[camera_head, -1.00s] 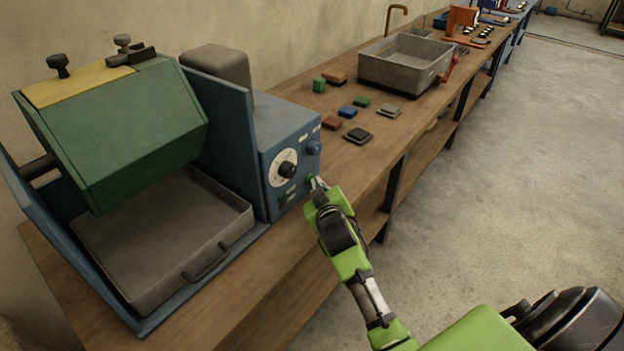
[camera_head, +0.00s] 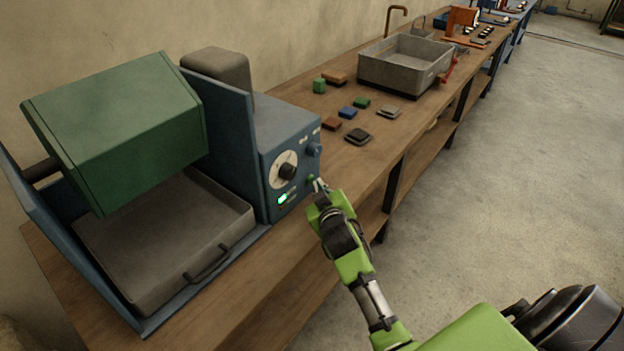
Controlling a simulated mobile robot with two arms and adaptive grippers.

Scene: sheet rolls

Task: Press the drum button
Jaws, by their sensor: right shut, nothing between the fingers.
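The drum machine has a green drum (camera_head: 120,125) in a blue frame and a blue control box (camera_head: 268,150) at its right. The box front carries a dial with a black knob (camera_head: 287,171), a blue knob (camera_head: 314,150) and a lit green indicator (camera_head: 283,199). A small green button (camera_head: 311,180) sits low at the right of the panel. My right gripper (camera_head: 319,186) is shut and empty, its tip right by the green button; I cannot tell if they touch. My left gripper is not in view.
A grey tray (camera_head: 143,290) with a handle lies under the drum. Several small coloured blocks, such as a green one (camera_head: 319,85), lie on the wooden bench (camera_head: 352,176). A grey sink (camera_head: 398,84) stands farther back. The floor at right is clear.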

